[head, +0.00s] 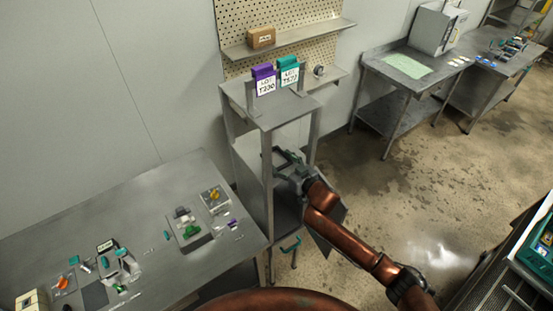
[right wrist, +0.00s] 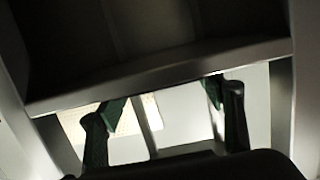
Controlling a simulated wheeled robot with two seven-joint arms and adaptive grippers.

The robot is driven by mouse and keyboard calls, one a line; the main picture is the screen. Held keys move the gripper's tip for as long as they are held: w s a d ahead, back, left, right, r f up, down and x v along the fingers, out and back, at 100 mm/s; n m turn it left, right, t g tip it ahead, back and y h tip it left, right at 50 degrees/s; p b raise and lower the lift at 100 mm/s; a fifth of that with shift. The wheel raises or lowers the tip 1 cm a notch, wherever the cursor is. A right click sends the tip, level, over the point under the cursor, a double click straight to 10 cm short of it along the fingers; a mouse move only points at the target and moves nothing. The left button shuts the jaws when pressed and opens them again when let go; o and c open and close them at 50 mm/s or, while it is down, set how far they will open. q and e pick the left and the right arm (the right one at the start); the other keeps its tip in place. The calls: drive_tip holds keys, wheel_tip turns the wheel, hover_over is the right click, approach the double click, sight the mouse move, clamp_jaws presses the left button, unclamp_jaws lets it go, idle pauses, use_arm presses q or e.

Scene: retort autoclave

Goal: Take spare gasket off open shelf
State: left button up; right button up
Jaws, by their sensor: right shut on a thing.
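My right gripper (head: 288,160) is inside the open steel shelf (head: 272,118), below its top board. A shelf board edge (right wrist: 165,75) crosses the right wrist view just above the fingertips. My left gripper is not in view.
Purple (head: 264,80) and teal (head: 288,74) lot signs stand on the shelf top. A steel table (head: 130,210) with several small parts is at left. Open floor (head: 400,190) lies to the right.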

drive_tip(key=c, duration=0.4)
drive_tip(key=shift+r, duration=0.1)
